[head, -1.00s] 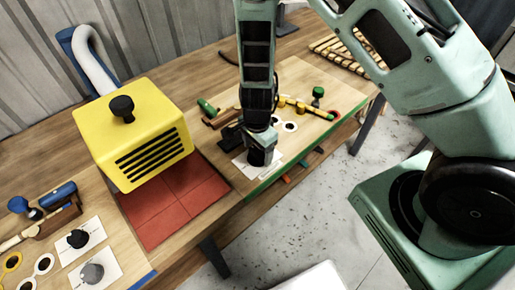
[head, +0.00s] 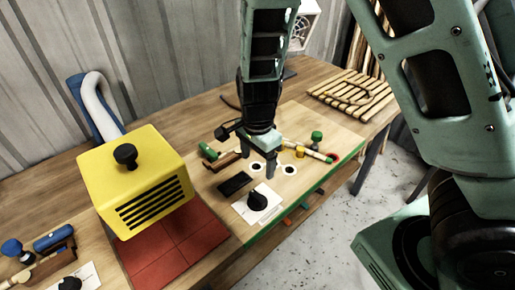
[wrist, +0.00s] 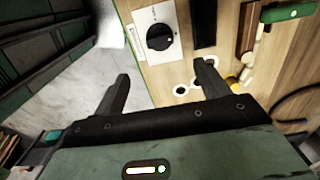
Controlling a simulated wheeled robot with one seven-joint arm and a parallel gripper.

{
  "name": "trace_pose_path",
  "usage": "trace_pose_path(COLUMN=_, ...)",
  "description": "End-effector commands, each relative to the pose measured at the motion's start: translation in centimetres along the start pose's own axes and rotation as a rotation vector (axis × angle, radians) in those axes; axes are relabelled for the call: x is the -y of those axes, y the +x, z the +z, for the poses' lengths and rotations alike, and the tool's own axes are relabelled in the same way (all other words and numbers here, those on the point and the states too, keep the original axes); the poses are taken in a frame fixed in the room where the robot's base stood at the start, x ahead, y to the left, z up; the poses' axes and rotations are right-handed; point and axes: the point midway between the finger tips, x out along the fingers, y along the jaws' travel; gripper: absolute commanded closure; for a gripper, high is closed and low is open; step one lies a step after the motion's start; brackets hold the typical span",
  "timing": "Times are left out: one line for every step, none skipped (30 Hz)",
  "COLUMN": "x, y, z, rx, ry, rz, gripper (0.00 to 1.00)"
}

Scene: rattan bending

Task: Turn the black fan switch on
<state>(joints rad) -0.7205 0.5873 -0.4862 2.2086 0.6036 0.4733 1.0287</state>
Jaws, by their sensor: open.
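A black rotary knob (head: 257,202) stands on a white plate (head: 244,213) near the table's front edge. It also shows in the wrist view (wrist: 159,38), with a pale pointer line on its top. Another black knob (head: 70,284) sits on a white card at the lower left, partly cut off. I cannot read which is the fan switch. My gripper (head: 259,172) points down just behind the nearer knob, apart from it. Its fingers (wrist: 163,75) are spread and empty in the wrist view.
A black slab (head: 236,184) lies beside the plate. White rings (head: 289,170) and a green-headed mallet (head: 316,138) lie near my gripper. The yellow box (head: 135,182) stands to the left by red tiles (head: 176,250). A fan (head: 303,20) is at the back.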

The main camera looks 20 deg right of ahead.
Motion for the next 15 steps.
trace_pose_path(x=0.1, y=-1.0, z=0.1, rx=0.001, ry=-0.002, rz=-0.003, gripper=0.25)
trace_pose_path(x=0.1, y=-1.4, z=0.1, rx=0.001, ry=-0.002, rz=-0.003, gripper=0.25)
trace_pose_path(x=0.1, y=-1.9, z=0.1, rx=0.000, ry=-0.002, rz=-0.003, gripper=0.25)
trace_pose_path(x=0.1, y=-2.2, z=0.0, rx=0.001, ry=-0.001, rz=-0.002, gripper=0.25)
trace_pose_path(x=0.1, y=-2.4, z=0.0, rx=0.001, ry=0.000, rz=-0.002, gripper=0.25)
trace_pose_path(x=0.1, y=-2.7, z=0.0, rx=0.000, ry=-0.001, rz=-0.002, gripper=0.25)
trace_pose_path(x=0.0, y=-2.9, z=0.0, rx=0.000, ry=-0.001, rz=-0.001, gripper=0.25)
trace_pose_path(x=0.0, y=-3.0, z=0.0, rx=0.000, ry=-0.001, rz=0.000, gripper=0.25)
trace_pose_path(x=0.0, y=-3.1, z=0.0, rx=0.000, ry=-0.001, rz=0.000, gripper=0.25)
trace_pose_path(x=0.0, y=-3.2, z=0.0, rx=0.000, ry=0.000, rz=0.000, gripper=0.25)
trace_pose_path(x=0.0, y=-3.2, z=0.0, rx=0.000, ry=0.000, rz=0.000, gripper=0.25)
trace_pose_path(x=0.0, y=-3.2, z=0.0, rx=0.000, ry=0.001, rz=0.001, gripper=0.25)
trace_pose_path(x=0.0, y=-3.2, z=0.0, rx=0.000, ry=0.001, rz=0.001, gripper=0.25)
trace_pose_path(x=0.0, y=-3.2, z=0.0, rx=0.000, ry=0.001, rz=0.001, gripper=0.25)
trace_pose_path(x=0.0, y=-3.2, z=0.0, rx=0.000, ry=0.001, rz=0.001, gripper=0.25)
